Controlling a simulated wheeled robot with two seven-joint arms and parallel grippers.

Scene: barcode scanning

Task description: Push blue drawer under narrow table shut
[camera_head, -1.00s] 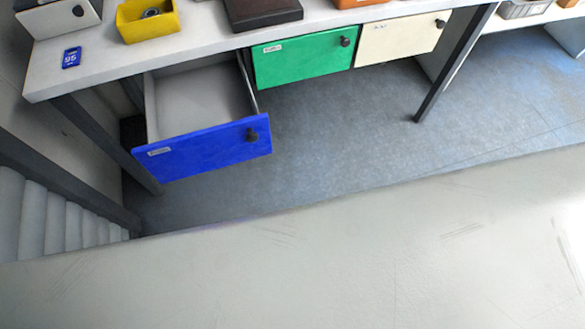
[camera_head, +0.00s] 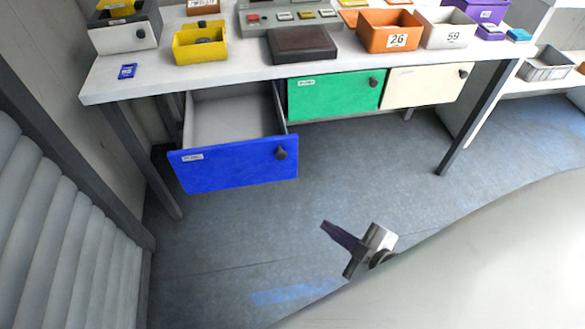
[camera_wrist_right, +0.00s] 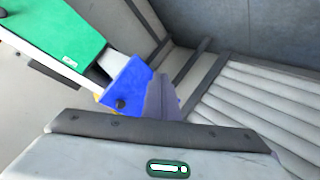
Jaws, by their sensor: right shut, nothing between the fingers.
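The blue drawer (camera_head: 232,171) hangs pulled out under the left end of the narrow table (camera_head: 105,88), its grey inside empty as far as I can see. A dark round knob (camera_head: 281,153) sits on its front. My right gripper (camera_head: 327,227) is shut and empty, in front of and below the drawer's right side, apart from it. In the right wrist view the blue drawer front (camera_wrist_right: 126,84) shows just beyond the purplish gripper fingers (camera_wrist_right: 161,95). My left gripper is in no view.
A green drawer (camera_head: 334,96) and a cream drawer (camera_head: 424,86) beside it are shut. Table legs (camera_head: 478,117) stand at both ends. A slatted grey wall (camera_head: 55,225) is at left. The floor (camera_head: 235,235) before the drawer is clear.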

